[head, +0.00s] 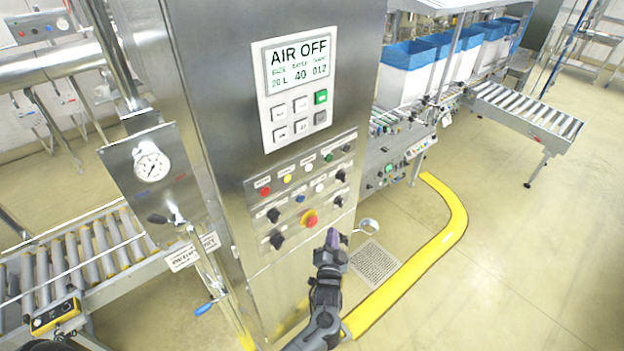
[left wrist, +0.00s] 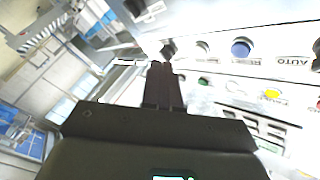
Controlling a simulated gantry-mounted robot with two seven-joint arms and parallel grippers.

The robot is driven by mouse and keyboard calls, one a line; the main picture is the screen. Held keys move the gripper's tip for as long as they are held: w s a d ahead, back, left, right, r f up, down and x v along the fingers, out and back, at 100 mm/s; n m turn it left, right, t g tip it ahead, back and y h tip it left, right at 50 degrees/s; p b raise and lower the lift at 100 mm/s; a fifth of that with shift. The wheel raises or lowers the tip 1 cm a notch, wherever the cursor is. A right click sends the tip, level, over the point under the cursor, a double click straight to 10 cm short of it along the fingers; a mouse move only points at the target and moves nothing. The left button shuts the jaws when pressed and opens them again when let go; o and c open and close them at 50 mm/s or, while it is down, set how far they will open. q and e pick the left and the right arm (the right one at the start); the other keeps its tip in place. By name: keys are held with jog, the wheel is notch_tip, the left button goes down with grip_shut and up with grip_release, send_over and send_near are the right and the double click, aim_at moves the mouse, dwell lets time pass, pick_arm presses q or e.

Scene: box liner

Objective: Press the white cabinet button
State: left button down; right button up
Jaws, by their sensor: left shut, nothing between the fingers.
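The steel cabinet (head: 215,110) carries a panel of buttons and knobs. Two white buttons show there: one in the upper row (head: 307,168), between yellow and green, and one below it (head: 319,187), right of the blue button. In the left wrist view, one white button (left wrist: 203,47) is beside the blue button and the other (left wrist: 236,88) is between green and yellow. My left gripper (head: 333,238) is shut and empty, below and right of the white buttons in the head view. Its closed fingers (left wrist: 160,70) point towards the panel; contact is not visible. My right gripper is not in view.
A red emergency button (head: 310,218) and black knobs (head: 276,241) crowd the lower panel. A display with keys (head: 296,85) sits above, reading AIR OFF. Open floor lies farther right.

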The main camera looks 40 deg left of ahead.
aim_at(319, 188)
pick_arm(q)
jog(key=w+d+r+n, duration=0.1)
jog(key=w+r, duration=0.3)
jog(key=r, duration=0.3)
jog(key=shift+w+y, duration=0.4)
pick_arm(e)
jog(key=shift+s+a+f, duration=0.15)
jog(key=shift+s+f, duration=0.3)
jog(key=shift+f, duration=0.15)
pick_arm(q)
jog(key=shift+a, duration=0.1)
jog(key=a+b, duration=0.1)
jog(key=a, duration=0.7)
jog(key=shift+w+a, duration=0.35)
jog(key=shift+w, duration=0.05)
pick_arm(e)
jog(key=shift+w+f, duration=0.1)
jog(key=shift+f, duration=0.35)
